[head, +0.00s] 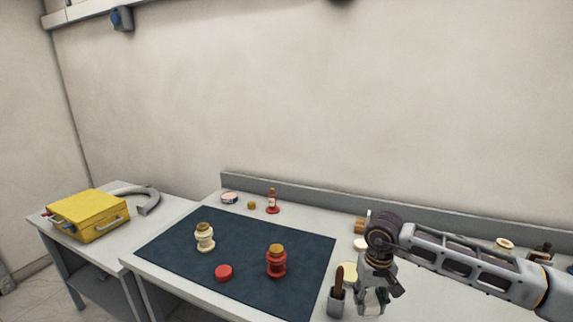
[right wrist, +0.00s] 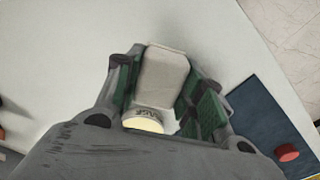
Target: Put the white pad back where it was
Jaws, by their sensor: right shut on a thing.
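My right gripper (head: 371,298) is over the light table, to the right of the dark mat, pointing down. It is shut on the white pad (head: 372,302), a pale block between its fingers. In the right wrist view the pad (right wrist: 164,78) sits between the green-lined fingers of the gripper (right wrist: 165,95). Whether the pad touches the table cannot be told. A round cream-topped tin (head: 348,271) is close to the left of the gripper and partly hidden by it. My left gripper is not in view.
The dark mat (head: 180,258) holds a cream bushing (head: 204,237), a red bushing (head: 276,262) and a red cap (head: 223,273). A yellow case (head: 88,213) is on the left table.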

